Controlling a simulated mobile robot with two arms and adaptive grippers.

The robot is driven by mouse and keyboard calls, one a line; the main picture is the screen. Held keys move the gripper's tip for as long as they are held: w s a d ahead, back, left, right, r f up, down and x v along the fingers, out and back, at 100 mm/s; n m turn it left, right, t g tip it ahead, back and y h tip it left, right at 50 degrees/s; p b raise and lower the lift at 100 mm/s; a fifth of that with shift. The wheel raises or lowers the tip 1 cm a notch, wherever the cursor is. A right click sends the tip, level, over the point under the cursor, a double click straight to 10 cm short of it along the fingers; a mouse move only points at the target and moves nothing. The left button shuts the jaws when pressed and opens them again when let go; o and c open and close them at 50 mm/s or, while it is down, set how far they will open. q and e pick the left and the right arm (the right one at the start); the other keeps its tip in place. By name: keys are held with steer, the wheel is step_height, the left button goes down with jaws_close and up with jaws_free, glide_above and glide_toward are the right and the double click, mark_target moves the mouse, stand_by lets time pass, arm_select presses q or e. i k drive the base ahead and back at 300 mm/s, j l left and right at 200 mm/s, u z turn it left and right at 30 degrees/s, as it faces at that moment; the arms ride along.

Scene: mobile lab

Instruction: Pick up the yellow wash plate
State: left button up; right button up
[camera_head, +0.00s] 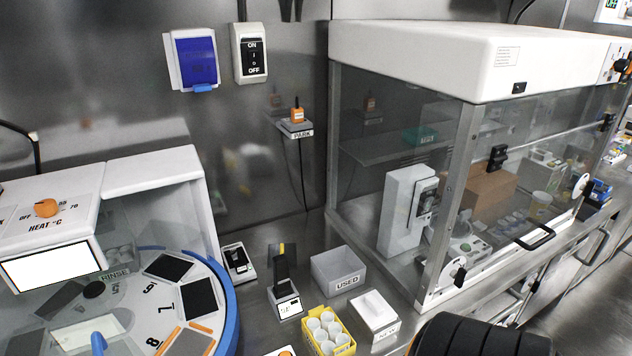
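A yellow rack (328,333) holding several white round cups stands on the steel bench at the bottom centre. It is the clearest yellow thing on the near bench, but I cannot tell for sure that it is the wash plate. Its lower edge comes close to the bottom of the picture. Neither of my grippers shows in this view.
A grey bin marked USED (338,272) and a white box (374,312) stand beside the rack. A small black-and-white device (287,303) is left of it. A round carousel machine (232,310) fills the left; a glass-fronted cabinet (440,62) stands right.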

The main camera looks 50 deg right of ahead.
mark_target(326, 334)
steer(key=z, duration=1.75)
